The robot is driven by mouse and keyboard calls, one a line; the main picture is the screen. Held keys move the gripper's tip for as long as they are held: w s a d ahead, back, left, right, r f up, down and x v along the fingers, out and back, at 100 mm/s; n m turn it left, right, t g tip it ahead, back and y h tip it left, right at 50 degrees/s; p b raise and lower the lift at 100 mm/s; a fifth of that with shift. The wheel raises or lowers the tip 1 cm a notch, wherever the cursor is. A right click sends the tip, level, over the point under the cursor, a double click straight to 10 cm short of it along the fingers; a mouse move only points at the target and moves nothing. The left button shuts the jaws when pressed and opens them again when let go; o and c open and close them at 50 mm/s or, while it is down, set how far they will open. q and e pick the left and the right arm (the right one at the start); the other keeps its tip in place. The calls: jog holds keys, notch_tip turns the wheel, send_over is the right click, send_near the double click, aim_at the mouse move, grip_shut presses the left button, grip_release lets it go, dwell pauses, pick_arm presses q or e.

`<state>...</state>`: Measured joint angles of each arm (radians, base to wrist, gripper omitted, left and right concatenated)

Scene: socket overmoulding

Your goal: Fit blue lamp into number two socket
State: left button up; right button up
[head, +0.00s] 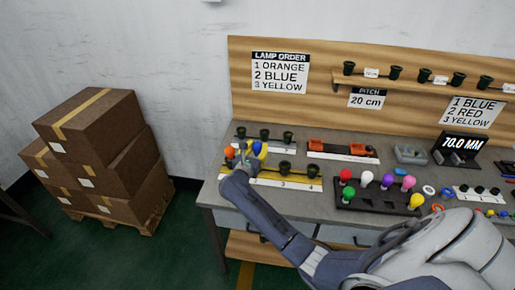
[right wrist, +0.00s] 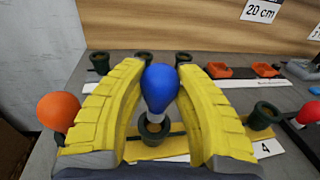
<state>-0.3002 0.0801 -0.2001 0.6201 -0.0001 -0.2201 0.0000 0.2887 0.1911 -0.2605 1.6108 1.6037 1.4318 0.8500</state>
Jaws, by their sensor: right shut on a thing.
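The blue lamp (right wrist: 160,86) stands upright between the yellow fingers of my right gripper (right wrist: 160,70), which is shut on it. Its metal base is at the mouth of a dark green socket (right wrist: 152,131); I cannot tell how deep it sits. In the head view my right gripper (head: 251,151) is over the front socket strip (head: 262,180), largely hiding the lamp and the socket. An orange lamp (right wrist: 58,111) stands to the left, also in the head view (head: 229,152). The sign (head: 279,73) lists 2 as blue. My left gripper is not in view.
A back row of empty sockets (head: 264,134) lies just behind the gripper. Empty sockets (head: 285,167) stand to its right on the front strip. A dark tray (head: 376,199) with several coloured lamps is further right. Boxes (head: 95,155) are stacked left of the table.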

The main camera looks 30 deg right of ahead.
jog(key=shift+f, duration=1.3)
jog(key=o, duration=1.1)
jog(key=shift+a, duration=0.1)
jog(key=v, duration=1.2)
